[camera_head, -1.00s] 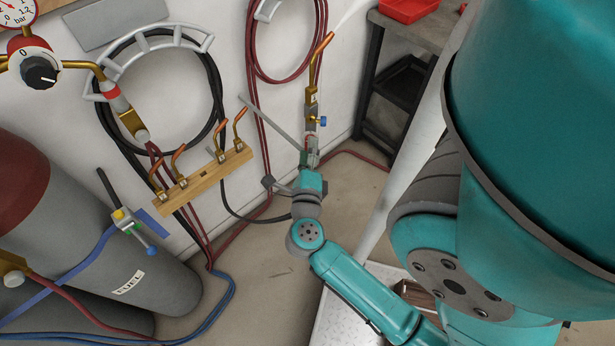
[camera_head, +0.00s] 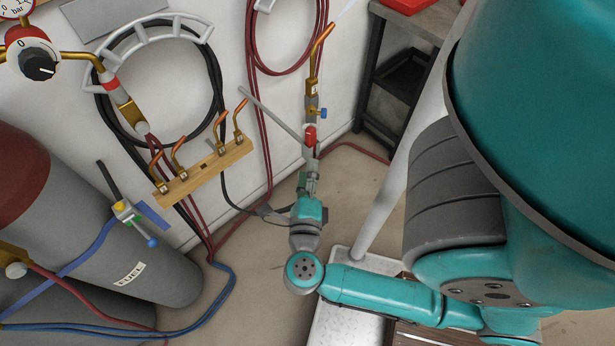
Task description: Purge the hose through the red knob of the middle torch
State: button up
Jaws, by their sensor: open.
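A brass torch (camera_head: 313,88) with a copper tip stands upright near the wall, a blue knob (camera_head: 323,113) on its right side. Its red knob (camera_head: 311,138) is lower on the body and in plain view. A thin pale streak (camera_head: 345,11) leaves the torch's tip toward the upper right. My gripper (camera_head: 308,181) is open just below the red knob, apart from it. The fingers are small here, and I see nothing held between them. I cannot tell from this view which torch is the middle one.
A grey rod (camera_head: 270,113) slants close to the torch. A wooden rack (camera_head: 205,172) holds several copper tips at left. Grey cylinders (camera_head: 150,262), dark red hoses (camera_head: 267,150) and a black shelf stand (camera_head: 400,80) surround the floor area.

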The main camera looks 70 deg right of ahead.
jog(key=shift+s+a, duration=0.15)
jog(key=shift+a, duration=0.4)
dwell(2.0)
jog(key=n+t+h, duration=0.2)
jog(key=n+h, duration=0.2)
jog(key=n, duration=1.8)
send_near(311, 134)
jog(key=shift+n, duration=0.3)
jog(key=shift+x, duration=4.8)
grip_shut()
